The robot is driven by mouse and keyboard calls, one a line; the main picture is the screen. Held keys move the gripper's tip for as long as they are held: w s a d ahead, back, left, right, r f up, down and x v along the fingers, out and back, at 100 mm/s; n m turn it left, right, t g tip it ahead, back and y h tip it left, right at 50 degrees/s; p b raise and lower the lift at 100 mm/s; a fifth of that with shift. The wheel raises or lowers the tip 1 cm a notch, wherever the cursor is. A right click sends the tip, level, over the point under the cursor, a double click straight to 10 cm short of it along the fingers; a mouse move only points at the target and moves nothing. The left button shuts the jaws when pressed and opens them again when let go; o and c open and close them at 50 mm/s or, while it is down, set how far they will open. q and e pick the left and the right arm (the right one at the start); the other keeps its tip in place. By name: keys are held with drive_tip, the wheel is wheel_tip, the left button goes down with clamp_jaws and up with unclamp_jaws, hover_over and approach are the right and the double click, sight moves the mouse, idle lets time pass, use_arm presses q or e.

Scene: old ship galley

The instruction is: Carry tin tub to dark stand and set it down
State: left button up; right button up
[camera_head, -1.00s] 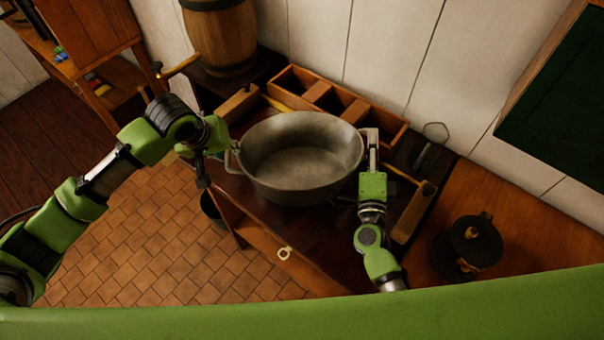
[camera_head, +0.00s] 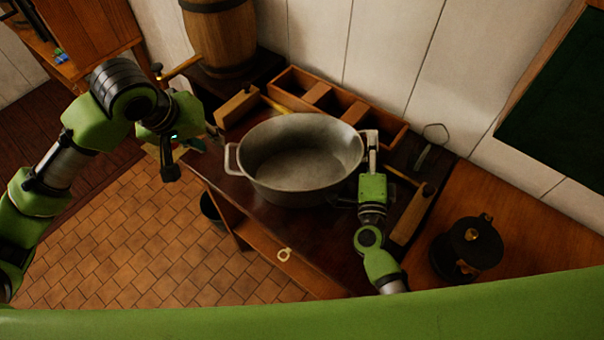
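The tin tub (camera_head: 300,190), a grey oval basin with a loop handle on its left, appears to rest upright on a dark wooden stand (camera_head: 262,226) with a drawer front. The tub is empty. My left gripper (camera_head: 191,150) is left of the tub, apart from its left handle, with its dark fingers spread and nothing between them.
A wooden compartment box (camera_head: 330,100) stands behind the tub, and a barrel (camera_head: 222,40) is at back left. A dark round canister (camera_head: 468,245) is on the wooden surface to the right. A dark bucket (camera_head: 211,208) is below on the tiled floor.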

drive_tip(key=shift+s, duration=0.25)
drive_tip(key=v, duration=1.1)
drive_tip(key=shift+s, duration=0.2)
drive_tip(key=shift+s+a+f, duration=0.1)
drive_tip(key=shift+f, duration=0.05)
